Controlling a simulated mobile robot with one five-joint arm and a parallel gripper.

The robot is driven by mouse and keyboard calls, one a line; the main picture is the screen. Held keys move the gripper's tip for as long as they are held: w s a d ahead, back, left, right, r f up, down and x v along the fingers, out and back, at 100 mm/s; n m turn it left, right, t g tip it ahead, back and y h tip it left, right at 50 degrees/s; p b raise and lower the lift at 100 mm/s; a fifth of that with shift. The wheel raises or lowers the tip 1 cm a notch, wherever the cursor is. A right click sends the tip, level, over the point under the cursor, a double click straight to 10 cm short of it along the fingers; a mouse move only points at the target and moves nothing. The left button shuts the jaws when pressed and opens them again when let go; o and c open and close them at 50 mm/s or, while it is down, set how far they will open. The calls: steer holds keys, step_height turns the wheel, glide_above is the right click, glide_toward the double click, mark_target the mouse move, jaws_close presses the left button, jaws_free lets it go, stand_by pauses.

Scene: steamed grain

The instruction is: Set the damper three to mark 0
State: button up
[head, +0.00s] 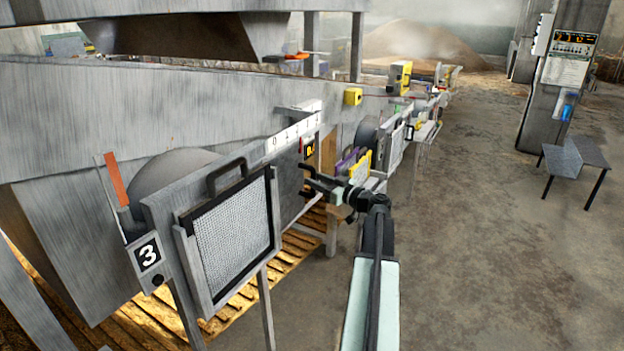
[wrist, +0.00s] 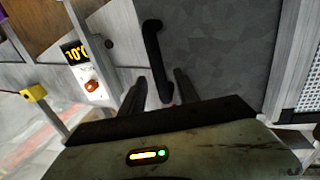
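The station marked 3 (head: 149,255) stands at the left in the head view. Its damper plate (head: 287,187) is a dark grey sheet beneath a white scale strip (head: 292,138) with small marks. Which mark the plate stands at is hard to tell. In the wrist view the grey plate (wrist: 220,50) carries an upright black bar handle (wrist: 154,50). My gripper (head: 309,183) is in front of the plate. Its two dark fingers (wrist: 161,80) are apart, one on each side of the handle's lower part. I cannot tell whether they touch it.
A framed mesh screen (head: 232,235) with a black handle stands left of the plate. A display (wrist: 75,53) and red knob (wrist: 92,86) are beside the plate. A yellow box (head: 353,97) sits on the machine's edge. The concrete floor at right is clear up to a small bench (head: 575,153).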

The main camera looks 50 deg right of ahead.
steer(key=shift+w+a, duration=0.1)
steer(key=shift+w, duration=0.8)
jaws_close()
stand_by(0.8)
